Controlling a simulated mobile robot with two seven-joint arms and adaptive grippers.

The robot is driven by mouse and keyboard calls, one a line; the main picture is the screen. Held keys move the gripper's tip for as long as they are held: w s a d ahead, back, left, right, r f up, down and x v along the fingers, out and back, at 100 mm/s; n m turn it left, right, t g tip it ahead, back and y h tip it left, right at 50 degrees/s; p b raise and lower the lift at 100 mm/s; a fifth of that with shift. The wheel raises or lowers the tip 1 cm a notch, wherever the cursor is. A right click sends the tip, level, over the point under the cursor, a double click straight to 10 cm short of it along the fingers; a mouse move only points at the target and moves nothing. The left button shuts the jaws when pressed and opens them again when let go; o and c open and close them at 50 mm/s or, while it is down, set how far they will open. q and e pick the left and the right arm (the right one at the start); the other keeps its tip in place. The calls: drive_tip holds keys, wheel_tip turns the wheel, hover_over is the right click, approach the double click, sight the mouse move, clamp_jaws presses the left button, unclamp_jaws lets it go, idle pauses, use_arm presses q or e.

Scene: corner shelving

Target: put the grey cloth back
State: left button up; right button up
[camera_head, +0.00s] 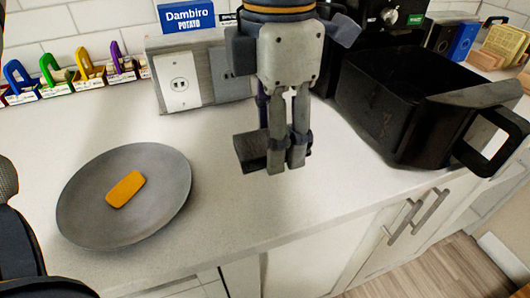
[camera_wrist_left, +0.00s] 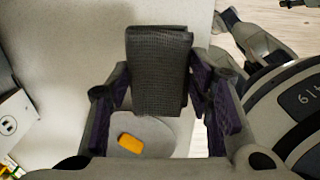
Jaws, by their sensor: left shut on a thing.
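The grey cloth (camera_wrist_left: 160,70) is a folded, dark, textured block between the two fingers of my left gripper (camera_wrist_left: 162,95) in the left wrist view. In the head view my left gripper (camera_head: 284,158) hangs over the front middle of the counter, fingers pointing down. The cloth (camera_head: 250,150) shows there behind and to the left of the fingertips, partly hidden by them. The gripper is shut on it. My right gripper is not in view.
A grey round plate (camera_head: 80,215) with an orange block (camera_head: 125,189) lies on the counter (camera_head: 225,215) at left. A black open drawer-like basket (camera_head: 385,115) with a handle stands at right. Outlet panels (camera_head: 180,82) and coloured loops (camera_head: 85,68) are at the back.

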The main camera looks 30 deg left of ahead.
sight(261, 174)
use_arm(q)
drive_tip(key=a+f, duration=0.1)
drive_tip(key=f, duration=0.1)
drive_tip(key=w+a+f, duration=0.1)
drive_tip(key=f, duration=0.1)
drive_tip(key=a+f, duration=0.1)
drive_tip(key=f, duration=0.2)
drive_tip(key=shift+w+a, duration=0.15)
drive_tip(key=shift+w, duration=0.25)
drive_tip(key=shift+f, duration=0.35)
drive_tip(key=shift+f, duration=0.15)
drive_tip(key=o, duration=1)
wheel_tip(261, 174, up, 12)
drive_tip(key=shift+r, duration=0.2)
